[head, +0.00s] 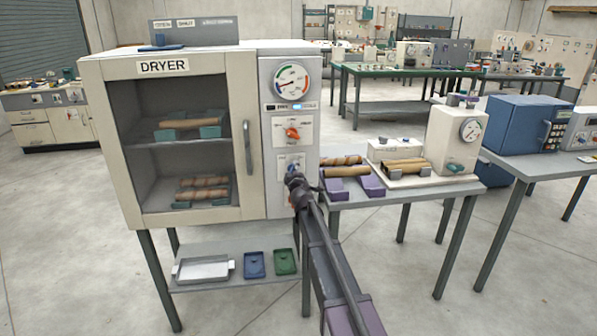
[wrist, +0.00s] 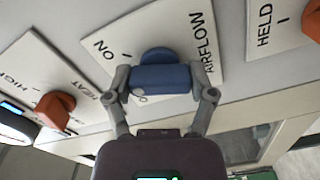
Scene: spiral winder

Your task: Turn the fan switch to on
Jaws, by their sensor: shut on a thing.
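The blue airflow knob (wrist: 160,78) sits on a white plate (wrist: 110,40) that reads AIRFLOW and ON, with a line mark beside ON. A round mark is partly hidden by the knob. My gripper (wrist: 163,90) has one finger on each side of the knob and is shut on it. In the head view the plate with the blue knob (head: 292,160) is on the right-hand panel of the dryer (head: 190,66), below the orange knob. My gripper (head: 294,181) is at that plate and covers part of it. The knob's exact pointing is hard to tell.
The orange heat knob (wrist: 55,108) is left of the blue knob in the wrist view. Another orange knob (wrist: 313,25) is on the HELD plate at upper right. The dryer door handle (head: 248,147) is left of the panel. A table with rolls (head: 410,190) stands to the right.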

